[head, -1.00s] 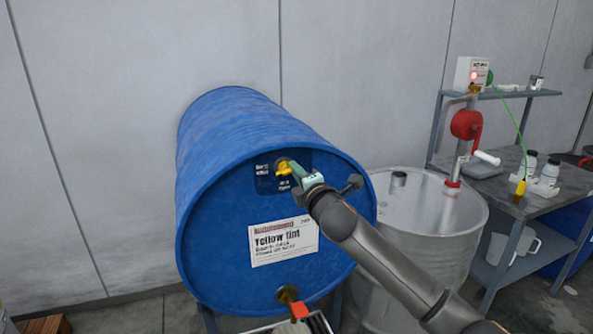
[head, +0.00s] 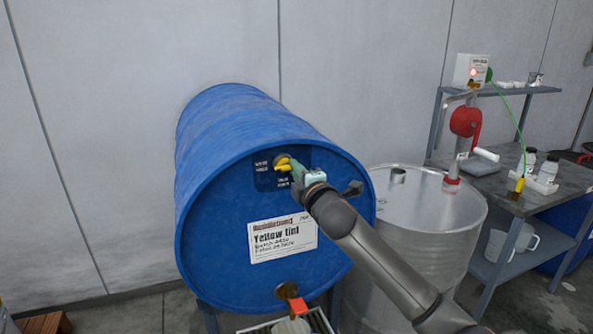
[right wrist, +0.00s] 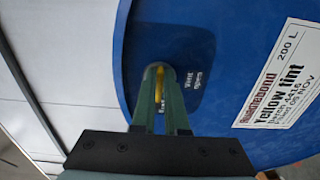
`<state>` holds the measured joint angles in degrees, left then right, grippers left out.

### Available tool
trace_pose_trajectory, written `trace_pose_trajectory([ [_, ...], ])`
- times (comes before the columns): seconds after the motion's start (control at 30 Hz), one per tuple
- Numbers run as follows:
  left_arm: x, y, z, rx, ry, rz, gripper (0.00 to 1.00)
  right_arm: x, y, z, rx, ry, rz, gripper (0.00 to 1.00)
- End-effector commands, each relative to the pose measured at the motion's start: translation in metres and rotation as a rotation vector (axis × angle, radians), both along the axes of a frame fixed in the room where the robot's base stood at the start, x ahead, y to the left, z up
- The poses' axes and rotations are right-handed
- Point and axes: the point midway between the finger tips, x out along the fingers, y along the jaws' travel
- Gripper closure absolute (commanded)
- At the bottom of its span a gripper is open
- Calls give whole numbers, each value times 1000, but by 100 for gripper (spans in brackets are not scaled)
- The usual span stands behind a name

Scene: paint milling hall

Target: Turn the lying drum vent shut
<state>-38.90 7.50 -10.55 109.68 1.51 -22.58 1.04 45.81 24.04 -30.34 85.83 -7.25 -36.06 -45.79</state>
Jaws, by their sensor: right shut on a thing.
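A blue drum (head: 215,210) lies on its side, its round end with the "Yellow tint" label facing me. Its vent is a small yellow lever (head: 282,163) on a dark blue patch high on that end. My right gripper (head: 294,170) is shut on this lever. In the right wrist view the yellow lever (right wrist: 160,84) sits between my two green fingers (right wrist: 161,104). It runs along the fingers there. A "vent open" marking shows beside it; another marking is partly hidden by the fingers. My left gripper is out of view.
A red-handled tap (head: 298,304) sits low on the drum end, above a tray or crate (head: 318,322). A bench (head: 490,190) with bottles is further right.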

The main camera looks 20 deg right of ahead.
Motion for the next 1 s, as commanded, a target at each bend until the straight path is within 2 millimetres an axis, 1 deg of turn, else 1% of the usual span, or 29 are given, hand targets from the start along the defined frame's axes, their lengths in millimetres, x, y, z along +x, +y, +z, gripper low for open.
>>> trace_pose_trajectory([
  [0.03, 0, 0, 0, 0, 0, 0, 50, -1, 5, -5, 6, 8, 11, 87],
  [0.2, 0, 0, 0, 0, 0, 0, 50, -1, 5, -3, 4, 5, 10, 68],
  [0.3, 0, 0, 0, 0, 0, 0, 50, -1, 4, -2, 3, 3, 8, 59],
  [0.53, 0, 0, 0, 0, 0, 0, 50, -1, 2, -1, 1, 1, 4, 59],
  [0.67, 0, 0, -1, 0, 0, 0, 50, -6, 1, -1, 1, 0, 3, 59],
  [0.77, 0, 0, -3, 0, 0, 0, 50, -15, 1, -2, 0, 1, 3, 59],
  [1.0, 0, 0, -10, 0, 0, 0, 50, -52, 0, -2, 1, 0, 5, 59],
])
